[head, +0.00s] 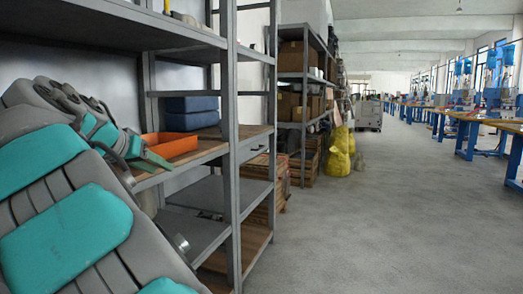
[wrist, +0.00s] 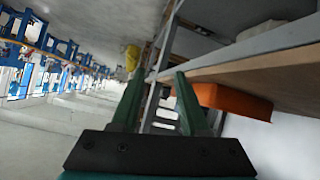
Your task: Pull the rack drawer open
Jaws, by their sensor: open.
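The grey metal rack (head: 233,150) stands along the left of the head view. A grey panel that looks like a drawer front (head: 257,148), with a small dark mark that may be its handle, sits under a wooden shelf at the rack's far bay and looks shut. My gripper (head: 152,160) is in front of the nearer bay, beside an orange tray, and well short of that panel. In the wrist view my gripper's green fingers (wrist: 158,80) are apart with nothing between them. A rack post shows beyond the fingers. I cannot make out the drawer in the wrist view.
The orange tray (head: 170,145) lies on the shelf close to my gripper; it also shows in the wrist view (wrist: 238,101). Blue bins (head: 191,113) are behind it. Yellow bags (head: 340,152) stand farther along. The grey aisle floor (head: 370,220) right of the rack is clear.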

